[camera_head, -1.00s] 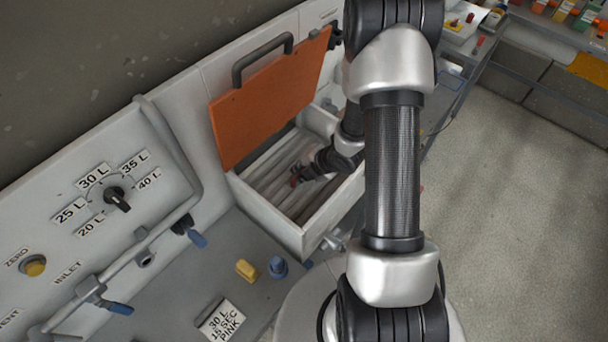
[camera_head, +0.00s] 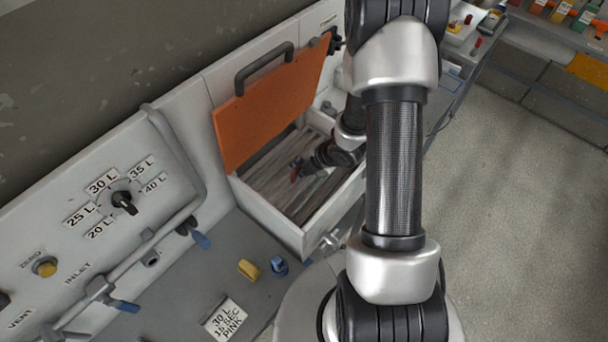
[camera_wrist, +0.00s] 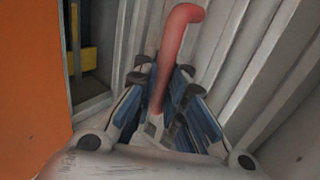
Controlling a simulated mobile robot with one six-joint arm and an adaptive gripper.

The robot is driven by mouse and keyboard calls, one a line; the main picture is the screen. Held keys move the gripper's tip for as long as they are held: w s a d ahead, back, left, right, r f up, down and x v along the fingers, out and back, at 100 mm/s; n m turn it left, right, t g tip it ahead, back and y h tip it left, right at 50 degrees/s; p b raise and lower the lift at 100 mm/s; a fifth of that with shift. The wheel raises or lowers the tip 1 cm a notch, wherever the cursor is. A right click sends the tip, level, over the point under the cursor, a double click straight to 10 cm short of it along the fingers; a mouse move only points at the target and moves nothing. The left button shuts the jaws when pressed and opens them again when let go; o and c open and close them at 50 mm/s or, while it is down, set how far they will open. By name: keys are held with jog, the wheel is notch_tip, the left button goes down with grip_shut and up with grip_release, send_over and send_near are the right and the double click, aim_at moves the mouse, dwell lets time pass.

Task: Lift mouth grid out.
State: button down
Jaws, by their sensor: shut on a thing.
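The mouth grid (camera_head: 283,198) shows as pale parallel bars inside the open white box mouth in the head view. In the wrist view similar long pale bars (camera_wrist: 285,75) run at the right. A red bent handle (camera_wrist: 182,35) stands up between the fingers of my gripper (camera_wrist: 163,80), which is shut on it. In the head view my gripper (camera_head: 303,167) is low inside the mouth, with a bit of red at its tip. The fingers hide the handle's lower end, so I cannot tell how it joins the bars or whether the grid is raised.
An orange lid (camera_head: 270,102) with a dark handle stands tilted open behind the mouth, close to my gripper on the left in the wrist view. White box walls (camera_head: 262,212) surround the mouth. Yellow and blue pieces (camera_head: 279,265) lie on the grey ledge in front.

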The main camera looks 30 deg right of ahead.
jog(key=shift+r+p, duration=3.8)
jog(key=shift+r, duration=1.3)
